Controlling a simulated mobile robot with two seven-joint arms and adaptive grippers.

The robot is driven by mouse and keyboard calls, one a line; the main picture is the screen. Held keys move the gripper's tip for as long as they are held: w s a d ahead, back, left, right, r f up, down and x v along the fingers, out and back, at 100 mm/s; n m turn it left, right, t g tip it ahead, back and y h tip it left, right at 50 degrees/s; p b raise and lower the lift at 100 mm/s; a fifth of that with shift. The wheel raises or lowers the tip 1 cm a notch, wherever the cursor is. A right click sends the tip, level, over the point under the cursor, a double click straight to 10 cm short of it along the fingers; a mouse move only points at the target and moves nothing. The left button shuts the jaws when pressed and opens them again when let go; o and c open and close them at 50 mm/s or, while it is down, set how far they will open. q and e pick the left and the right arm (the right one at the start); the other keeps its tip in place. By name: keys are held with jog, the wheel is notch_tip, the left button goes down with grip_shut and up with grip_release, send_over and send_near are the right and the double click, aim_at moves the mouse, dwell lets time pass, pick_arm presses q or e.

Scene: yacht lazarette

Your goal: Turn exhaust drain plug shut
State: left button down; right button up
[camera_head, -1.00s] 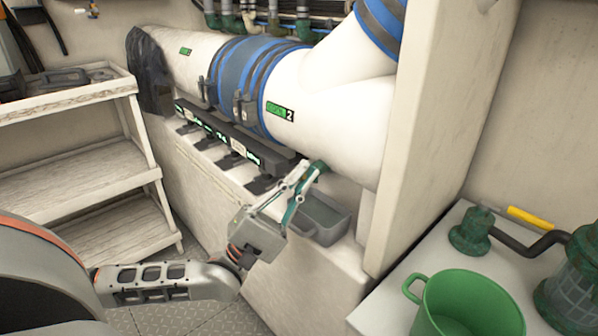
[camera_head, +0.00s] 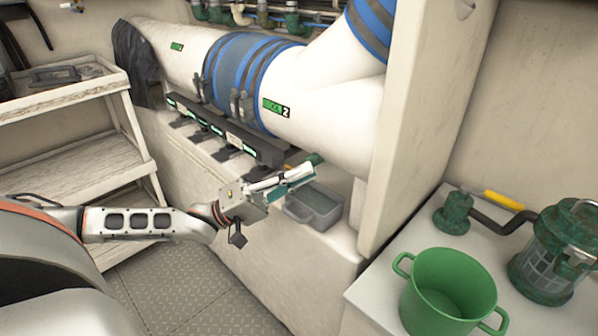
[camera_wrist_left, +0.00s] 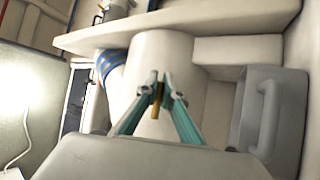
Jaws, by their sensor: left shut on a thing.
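The exhaust drain plug sits under the big white exhaust pipe (camera_head: 330,120). In the head view a small green fitting (camera_head: 316,159) shows there, at the fingertips. My left gripper (camera_head: 308,167) reaches in from the left below the pipe, and its teal fingers point at the pipe's underside. In the left wrist view the fingertips (camera_wrist_left: 159,90) are closed around a narrow brass-coloured bar, the drain plug's handle (camera_wrist_left: 158,94). The fingers hide part of the plug, and how far it is turned cannot be told. My right gripper is not in view.
A grey tray (camera_head: 337,217) lies just below the gripper on the white ledge. A black labelled rack (camera_head: 224,131) runs left of it. A white upright panel (camera_head: 425,130) stands right. A green pot (camera_head: 448,327) and strainer (camera_head: 545,265) stand on the right counter; shelves (camera_head: 75,165) stand left.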

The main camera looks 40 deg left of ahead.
pick_arm(q)
jog(key=shift+f, duration=0.1)
dwell(0.3)
jog(key=c, duration=2.2)
grip_release()
jog(key=v, duration=1.2)
